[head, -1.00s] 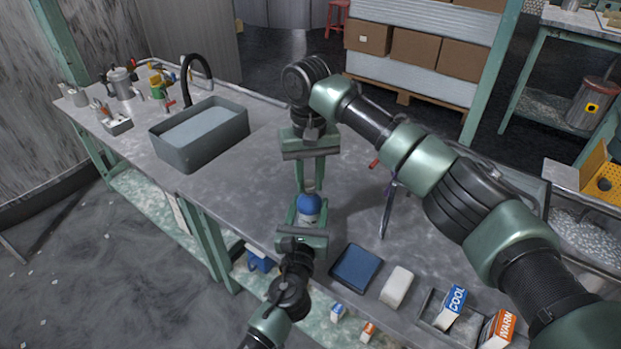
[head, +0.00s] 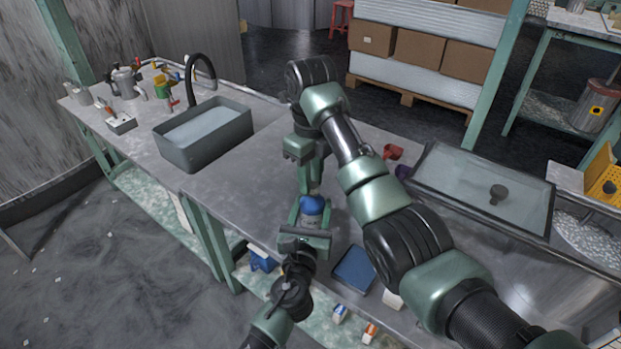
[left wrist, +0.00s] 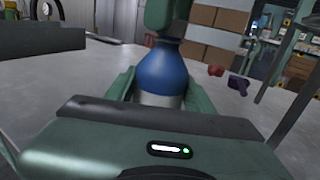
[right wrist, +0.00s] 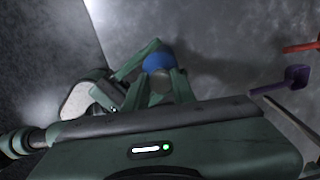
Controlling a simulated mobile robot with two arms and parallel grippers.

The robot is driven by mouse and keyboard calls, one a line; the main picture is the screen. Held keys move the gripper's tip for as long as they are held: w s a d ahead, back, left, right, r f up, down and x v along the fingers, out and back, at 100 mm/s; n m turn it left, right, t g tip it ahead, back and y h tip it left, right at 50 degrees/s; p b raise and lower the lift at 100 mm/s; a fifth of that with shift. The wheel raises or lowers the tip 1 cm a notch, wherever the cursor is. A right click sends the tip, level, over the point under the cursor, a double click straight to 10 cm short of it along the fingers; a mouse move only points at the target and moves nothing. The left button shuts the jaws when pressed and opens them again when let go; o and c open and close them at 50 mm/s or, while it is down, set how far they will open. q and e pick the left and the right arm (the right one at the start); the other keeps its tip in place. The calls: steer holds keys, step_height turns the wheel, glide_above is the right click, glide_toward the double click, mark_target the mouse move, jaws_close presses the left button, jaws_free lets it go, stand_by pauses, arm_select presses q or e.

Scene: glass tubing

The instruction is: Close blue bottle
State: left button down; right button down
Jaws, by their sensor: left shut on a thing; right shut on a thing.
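The blue bottle (head: 311,206) has a blue upper part and a pale lower part. It stands upright near the front edge of the workbench. My left gripper (head: 311,219) is shut around its lower body; in the left wrist view the bottle (left wrist: 163,76) sits between its fingers. My right gripper (head: 311,192) points down from above and is shut at the bottle's top. In the right wrist view the blue shoulder (right wrist: 158,62) shows by its fingertips. The cap is hidden by the right fingers, so I cannot tell how it sits.
A grey sink (head: 204,135) is at the left. A red scoop (head: 393,152) and a glass-topped tray (head: 485,188) are beyond my right arm. The bench left of the bottle is clear.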

steer(key=shift+m, duration=0.8)
steer(key=c, duration=1.2)
jaws_free()
steer(key=shift+o, duration=0.2)
steer(key=shift+w, duration=0.1)
steer(key=shift+c, duration=0.2)
